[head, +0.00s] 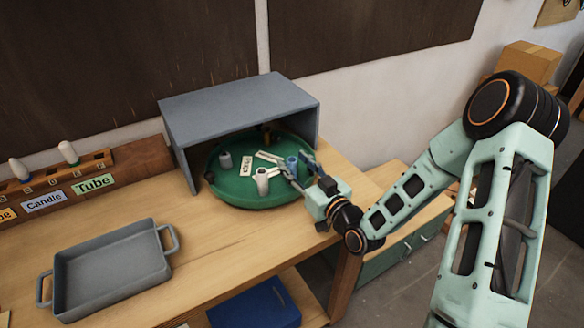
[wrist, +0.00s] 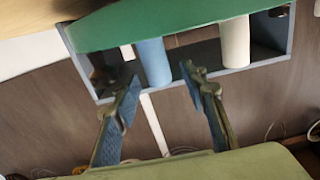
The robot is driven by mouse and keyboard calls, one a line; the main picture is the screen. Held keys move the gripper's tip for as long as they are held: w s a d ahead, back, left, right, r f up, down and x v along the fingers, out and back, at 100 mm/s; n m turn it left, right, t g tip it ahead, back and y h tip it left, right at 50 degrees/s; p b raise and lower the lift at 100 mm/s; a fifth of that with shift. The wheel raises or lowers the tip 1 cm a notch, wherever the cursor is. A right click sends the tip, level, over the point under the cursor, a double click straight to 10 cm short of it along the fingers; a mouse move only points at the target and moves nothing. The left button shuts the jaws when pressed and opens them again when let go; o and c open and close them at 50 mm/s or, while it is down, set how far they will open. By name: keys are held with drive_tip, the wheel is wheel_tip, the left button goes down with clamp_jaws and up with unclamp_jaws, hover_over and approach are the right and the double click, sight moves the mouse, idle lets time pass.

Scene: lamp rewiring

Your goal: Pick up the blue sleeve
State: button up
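The blue sleeve (head: 291,166) stands upright on a round green tray (head: 238,193) under a grey shelf. My gripper (head: 298,173) reaches in from the right, low over the tray, with its fingers spread on either side of the sleeve. In the wrist view, which looks turned over, the blue sleeve (wrist: 154,62) shows between the tips of my open gripper (wrist: 160,77), with a gap to the right finger. The left fingertip is close to the sleeve; I cannot tell whether it touches.
A white sleeve (head: 262,181) stands left of the blue one, and a grey one (head: 225,160) farther left. A "Plug" label (head: 247,168) and white pieces lie between. The grey shelf (head: 240,105) roofs the tray. An empty grey pan (head: 110,268) sits at the front left.

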drive_tip(key=shift+x, duration=1.05)
drive_tip(key=c, duration=0.9)
drive_tip(key=shift+r, duration=0.1)
